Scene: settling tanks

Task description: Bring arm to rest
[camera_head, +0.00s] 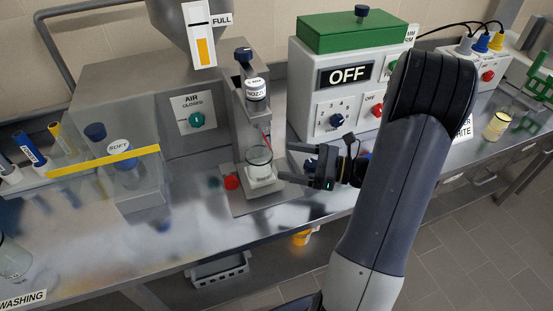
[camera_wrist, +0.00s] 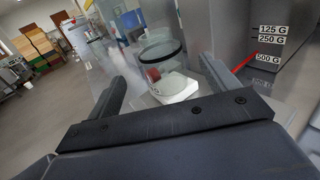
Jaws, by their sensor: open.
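My arm (camera_head: 395,180) reaches up from the bottom of the head view and bends down toward the bench. My gripper (camera_head: 293,163) is at its end, just right of a clear glass beaker (camera_head: 259,158). The beaker stands upright on a small white pad under the nozzle. In the wrist view my gripper (camera_wrist: 165,78) is open. The beaker (camera_wrist: 162,62) shows between and beyond its two fingers.
A nozzle stand (camera_head: 243,100) rises behind the beaker. A green-topped box (camera_head: 345,75) marked OFF stands behind my gripper. A clear guard with a yellow edge (camera_head: 105,162) is at left. A red button (camera_head: 231,183) lies left of the beaker. Bench in front is mostly clear.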

